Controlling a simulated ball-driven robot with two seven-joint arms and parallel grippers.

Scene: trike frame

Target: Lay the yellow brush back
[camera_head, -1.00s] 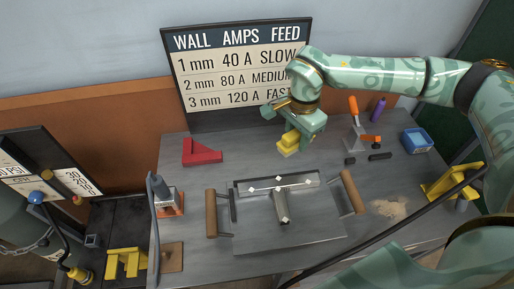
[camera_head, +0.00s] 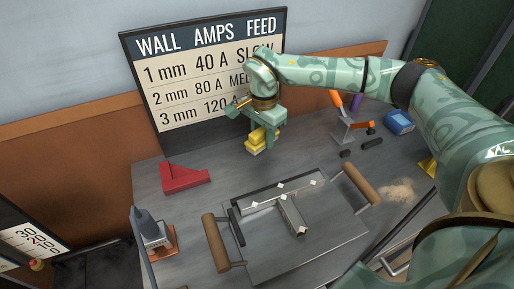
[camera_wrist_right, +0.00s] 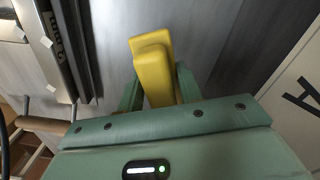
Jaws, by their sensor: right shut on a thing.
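The yellow brush (camera_head: 256,140) is in my right gripper (camera_head: 265,122), near the back edge of the grey table (camera_head: 165,215), in front of the sign. In the right wrist view the brush (camera_wrist_right: 154,72) shows as a yellow block between the two green fingers, which are shut on it. Its bristles cannot be made out. Bare grey surface lies behind it there. Whether the brush touches the table cannot be told for sure; it looks raised. My left gripper is not in view.
A red angle block (camera_head: 184,178) lies left of the brush. A metal plate with wooden handles (camera_head: 362,184) and a T-shaped workpiece (camera_head: 292,213) fill the table's middle. The sign (camera_head: 190,80) stands behind.

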